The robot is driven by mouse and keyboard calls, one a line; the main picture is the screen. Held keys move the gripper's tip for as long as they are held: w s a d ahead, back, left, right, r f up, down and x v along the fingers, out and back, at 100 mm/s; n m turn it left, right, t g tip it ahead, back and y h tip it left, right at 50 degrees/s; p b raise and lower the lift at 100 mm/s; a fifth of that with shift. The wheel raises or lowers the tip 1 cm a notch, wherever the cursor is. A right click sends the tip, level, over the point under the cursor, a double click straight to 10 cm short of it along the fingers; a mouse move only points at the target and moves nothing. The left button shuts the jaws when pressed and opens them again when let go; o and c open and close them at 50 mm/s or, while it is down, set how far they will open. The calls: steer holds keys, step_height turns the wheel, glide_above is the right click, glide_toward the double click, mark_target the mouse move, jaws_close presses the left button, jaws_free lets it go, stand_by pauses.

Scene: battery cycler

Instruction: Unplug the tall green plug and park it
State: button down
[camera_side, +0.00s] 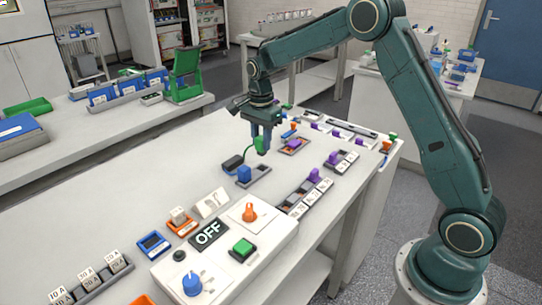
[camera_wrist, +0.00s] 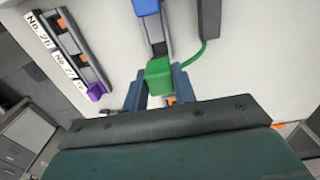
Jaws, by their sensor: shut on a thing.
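My gripper (camera_side: 262,148) is shut on the tall green plug (camera_side: 261,143). In the wrist view the green plug (camera_wrist: 159,76) sits between the two fingers of my gripper (camera_wrist: 160,86). A green cable (camera_wrist: 211,28) runs from the plug to a small black block (camera_side: 233,162) on the bench. In the side view the plug appears clear of the grey two-place holder (camera_side: 260,181) in front of it. A blue plug (camera_side: 244,174) stands in that holder's left place; the right place looks empty. The plug's lower end is hidden in the wrist view.
A rack with white labels and purple plugs (camera_side: 313,175) stands to the right. A tray with another purple plug (camera_side: 293,143) lies behind. In front are a control box with an orange knob (camera_side: 249,213) and an OFF display (camera_side: 208,234). The bench's left middle is clear.

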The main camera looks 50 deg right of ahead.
mark_target(262, 156)
steer(key=shift+f, duration=2.75)
steer(key=shift+f, duration=0.25)
steer(key=c, duration=1.1)
jaws_free()
steer(key=shift+o, duration=0.2)
steer(key=shift+r, duration=0.1)
step_height(262, 156, up, 13)
steer(key=shift+r, duration=0.35)
steer(key=shift+r, duration=0.1)
